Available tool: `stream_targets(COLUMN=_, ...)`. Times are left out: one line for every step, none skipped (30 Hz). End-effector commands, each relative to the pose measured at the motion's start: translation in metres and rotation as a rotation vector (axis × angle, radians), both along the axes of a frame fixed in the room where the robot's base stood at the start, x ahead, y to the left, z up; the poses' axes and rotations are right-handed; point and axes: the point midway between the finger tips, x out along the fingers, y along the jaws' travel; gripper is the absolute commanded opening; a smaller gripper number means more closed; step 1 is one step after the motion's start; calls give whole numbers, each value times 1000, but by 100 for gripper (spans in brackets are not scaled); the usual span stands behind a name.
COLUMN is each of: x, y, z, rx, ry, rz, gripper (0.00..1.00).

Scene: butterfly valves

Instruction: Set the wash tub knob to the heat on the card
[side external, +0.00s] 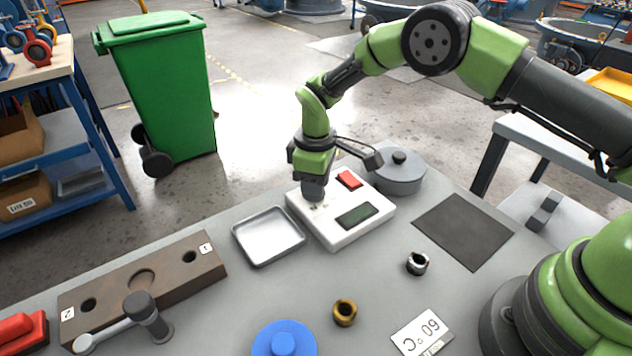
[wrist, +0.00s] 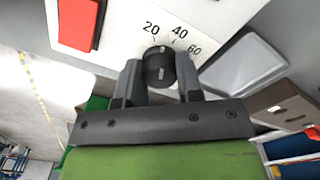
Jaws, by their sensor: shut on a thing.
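A white control box (side external: 345,233) sits on the grey bench, with a red switch (side external: 349,180) and a dark display (side external: 357,216). In the wrist view its panel (wrist: 116,30) carries the numbers 20, 40 and 60 around a black round knob (wrist: 160,66). My gripper (side external: 314,197) points down onto the box and is shut on the knob, one finger on each side. A light mark on the knob appears to lie between 20 and 40; its exact angle is unclear. The knob is hidden in the side view. A white card (side external: 422,333) reads 60 °C, upside down.
A grey lidded pot (side external: 399,172) stands close behind the box, and a metal tray (side external: 268,237) lies left of it. A brown block with holes (side external: 140,285), a brass ring (side external: 344,312), a steel ring (side external: 417,263) and a blue round part (side external: 284,341) lie nearer.

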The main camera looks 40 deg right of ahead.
Motion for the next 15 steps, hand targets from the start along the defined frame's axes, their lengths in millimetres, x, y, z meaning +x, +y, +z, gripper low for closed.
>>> stream_targets(x=0, y=0, z=0, rx=0, ry=0, rz=-45, gripper=10)
stream_targets(x=0, y=0, z=0, rx=-1, ry=1, rz=-73, gripper=10)
stream_targets(x=0, y=0, z=0, rx=0, ry=0, rz=-112, gripper=10)
stream_targets(x=0, y=0, z=0, rx=0, ry=0, rz=-140, gripper=10)
stream_targets(x=0, y=0, z=0, rx=0, ry=0, rz=-169, gripper=10)
stream_targets(x=0, y=0, z=0, rx=0, ry=0, rz=-207, gripper=10)
stream_targets(x=0, y=0, z=0, rx=-1, ry=1, rz=-235, gripper=10)
stream_targets(x=0, y=0, z=0, rx=-1, ry=1, rz=-264, gripper=10)
stream_targets(x=0, y=0, z=0, rx=0, ry=0, rz=-302, gripper=10)
stream_targets(x=0, y=0, z=0, rx=-1, ry=1, rz=-330, gripper=10)
stream_targets(x=0, y=0, z=0, rx=0, ry=0, rz=-359, gripper=10)
stream_targets(x=0, y=0, z=0, rx=-1, ry=1, rz=-397, gripper=10)
stream_targets(x=0, y=1, z=0, rx=0, ry=0, rz=-425, gripper=10)
stream_targets(x=0, y=1, z=0, rx=-1, ry=1, rz=-454, gripper=10)
stream_targets(x=-1, y=1, z=0, rx=-1, ry=1, rz=-492, gripper=10)
